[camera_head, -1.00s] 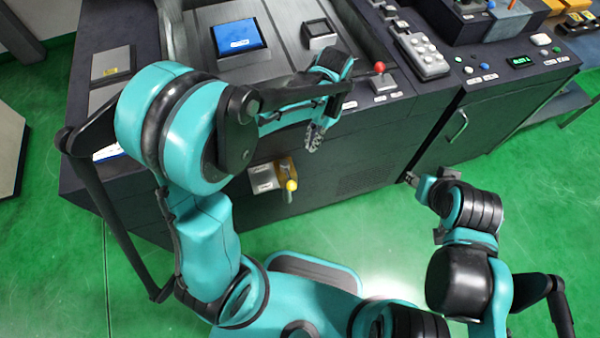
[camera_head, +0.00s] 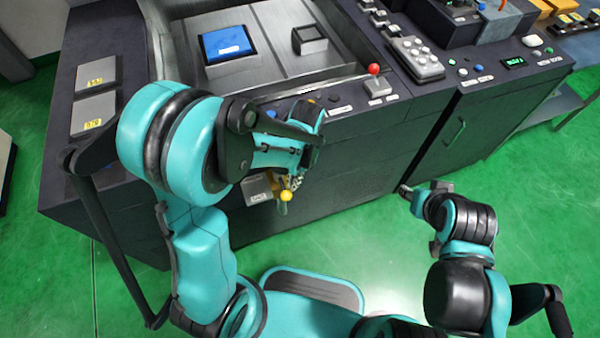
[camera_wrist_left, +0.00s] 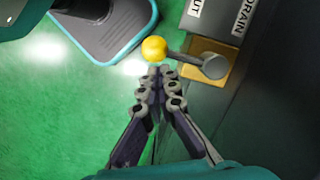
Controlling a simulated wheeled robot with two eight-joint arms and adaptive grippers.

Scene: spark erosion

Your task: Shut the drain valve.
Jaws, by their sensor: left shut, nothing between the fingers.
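The drain valve is a yellow block (camera_wrist_left: 205,62) low on the machine's front, with a grey lever (camera_wrist_left: 186,56) ending in a yellow ball knob (camera_wrist_left: 154,49). In the head view the knob (camera_head: 286,196) shows just below my left gripper (camera_head: 293,182), which partly hides the block. In the left wrist view the lever reaches left from its round pivot. My left gripper (camera_wrist_left: 155,75) is shut and empty, its fingertips close to the knob; I cannot tell whether they touch. A grey plate (camera_wrist_left: 219,14) beside the block reads DRAIN and, in part, "UT". My right gripper (camera_head: 406,190) is away to the right, its jaws unclear.
The dark machine front stands right behind the valve. Green floor (camera_head: 345,220) lies open in front.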

